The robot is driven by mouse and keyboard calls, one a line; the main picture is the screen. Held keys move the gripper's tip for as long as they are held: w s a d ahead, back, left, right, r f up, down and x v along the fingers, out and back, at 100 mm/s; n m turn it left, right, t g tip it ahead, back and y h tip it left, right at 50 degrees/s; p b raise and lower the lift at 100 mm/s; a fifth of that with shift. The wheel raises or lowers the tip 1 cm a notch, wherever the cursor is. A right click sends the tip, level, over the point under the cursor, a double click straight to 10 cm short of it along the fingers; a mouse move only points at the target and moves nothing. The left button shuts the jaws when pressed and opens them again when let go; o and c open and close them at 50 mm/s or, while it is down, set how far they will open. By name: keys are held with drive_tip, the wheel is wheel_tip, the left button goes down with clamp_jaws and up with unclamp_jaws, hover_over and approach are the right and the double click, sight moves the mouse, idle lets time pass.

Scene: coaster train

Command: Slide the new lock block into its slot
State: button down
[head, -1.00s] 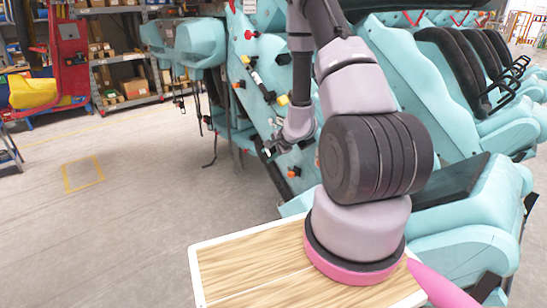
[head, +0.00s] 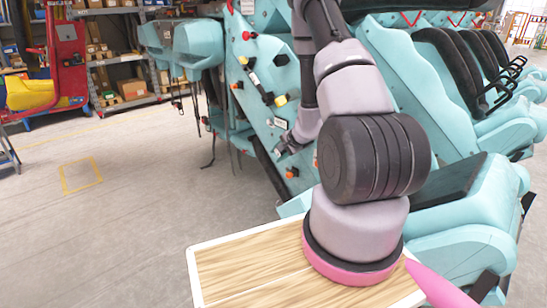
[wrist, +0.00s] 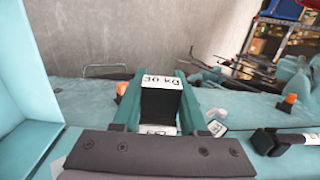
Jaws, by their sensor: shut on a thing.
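My gripper (head: 283,150) is at the side of the teal ride vehicle (head: 262,60), low on its panel. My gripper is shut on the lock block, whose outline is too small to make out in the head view.
Orange knobs (head: 291,172) and a black-and-yellow handle stick out of the panel near my gripper. A wooden tabletop (head: 235,268) is at the front. Black-padded seats are at the right. The grey floor at the left is clear, with shelves (head: 120,70) behind it.

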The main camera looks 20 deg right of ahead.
drive_tip(key=shift+w+d, duration=0.25)
drive_tip(key=shift+d, duration=0.45)
drive_tip(key=shift+w+d, duration=0.25)
drive_tip(key=shift+d, duration=0.4)
drive_tip(key=shift+w+d, duration=0.3)
drive_tip(key=shift+d, duration=0.5)
drive_tip(key=shift+w+d, duration=0.25)
drive_tip(key=shift+d, duration=0.5)
drive_tip(key=shift+w+d, duration=0.3)
drive_tip(key=shift+d, duration=0.5)
idle(0.5)
drive_tip(key=shift+c, duration=1.8)
unclamp_jaws()
drive_tip(key=shift+r, duration=0.1)
drive_tip(key=v, duration=1)
drive_tip(key=shift+s+r, duration=0.2)
drive_tip(key=shift+s, duration=0.1)
drive_tip(key=shift+d, duration=0.15)
